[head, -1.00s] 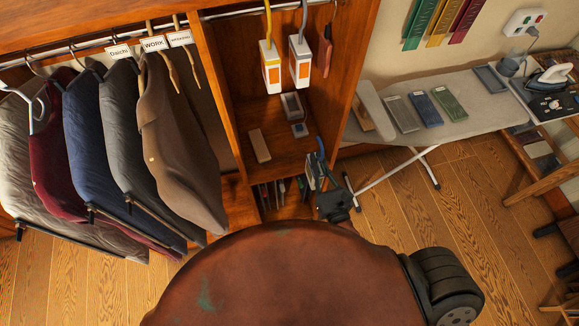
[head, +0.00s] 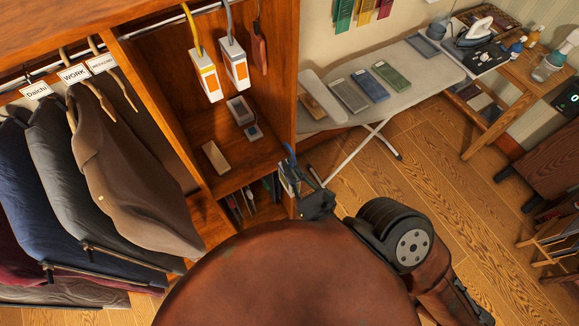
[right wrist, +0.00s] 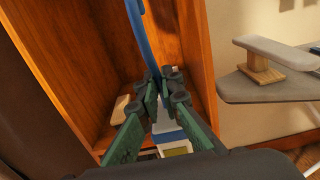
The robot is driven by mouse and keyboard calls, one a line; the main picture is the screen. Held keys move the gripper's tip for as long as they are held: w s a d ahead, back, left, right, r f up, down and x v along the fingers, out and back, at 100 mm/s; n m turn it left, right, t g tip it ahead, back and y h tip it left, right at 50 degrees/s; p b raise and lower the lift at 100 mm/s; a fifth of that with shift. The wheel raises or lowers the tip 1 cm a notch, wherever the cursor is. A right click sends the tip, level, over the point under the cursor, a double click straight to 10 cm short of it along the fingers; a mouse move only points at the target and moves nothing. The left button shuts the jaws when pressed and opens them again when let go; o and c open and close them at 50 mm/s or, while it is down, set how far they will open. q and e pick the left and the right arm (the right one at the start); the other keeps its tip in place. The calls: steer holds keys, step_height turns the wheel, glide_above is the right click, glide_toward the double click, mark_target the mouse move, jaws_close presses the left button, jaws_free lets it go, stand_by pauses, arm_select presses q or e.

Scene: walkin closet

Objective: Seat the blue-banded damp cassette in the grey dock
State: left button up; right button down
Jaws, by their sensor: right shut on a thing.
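My right gripper (head: 303,186) is at the right front edge of the wooden cabinet, low in the head view. It is shut on the damp cassette with a blue cord (head: 290,153), mostly hidden by the fingers. In the right wrist view, the blue cord (right wrist: 141,35) rises from between my right gripper's fingers (right wrist: 166,98). Below them show the cassette's white body and blue band (right wrist: 170,137). A grey box that looks like the dock (head: 240,109) sits on the cabinet shelf, apart from the gripper. My left gripper is not in view.
Two orange-marked white cassettes (head: 207,80) hang above the shelf (head: 237,178). A wooden block (head: 215,157) and a small grey piece (head: 253,132) lie on it. Jackets (head: 130,180) hang left. An ironing board (head: 420,80) with several coloured slabs stands right. A round brown surface fills the front.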

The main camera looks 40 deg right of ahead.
steer(key=shift+r+p+x, duration=0.2)
steer(key=shift+p+x, duration=0.7)
steer(key=shift+x, duration=0.3)
steer(key=p+x, duration=0.5)
steer(key=x, duration=3.4)
steer(key=shift+a+p, duration=0.2)
steer(key=shift+p, duration=0.2)
stand_by(0.9)
steer(key=shift+w, duration=0.15)
stand_by(1.4)
